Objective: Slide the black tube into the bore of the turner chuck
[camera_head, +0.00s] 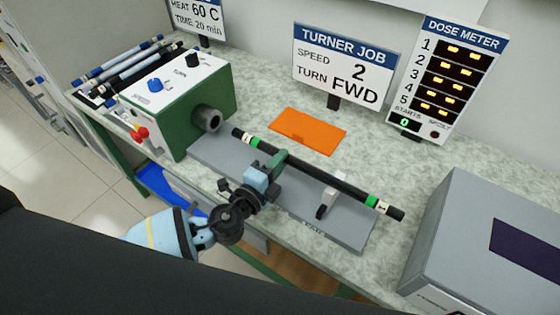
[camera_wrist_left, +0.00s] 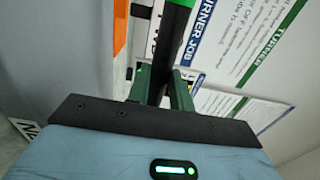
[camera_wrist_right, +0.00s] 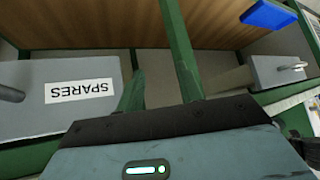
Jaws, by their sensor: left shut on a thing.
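The black tube (camera_head: 320,178) has a green band and a pale label near each end. My left gripper (camera_head: 277,162) is shut on it near its chuck-side end; it also shows in the left wrist view (camera_wrist_left: 160,90) between the green fingers. The turner chuck (camera_head: 209,119) is a dark grey cylinder on the green and white machine, its bore facing the tube. The tube's end is a short gap from the bore and looks roughly in line with it. My right gripper (camera_wrist_right: 162,95) is open and empty, seen only in the right wrist view.
A small pale rest (camera_head: 333,192) stands under the tube on the grey base plate (camera_head: 345,230); contact is unclear. An orange mat (camera_head: 308,130) lies behind. A grey box (camera_head: 490,250) stands right. Other tubes lie in a rack (camera_head: 120,68). A SPARES drawer (camera_wrist_right: 60,100) shows near my right gripper.

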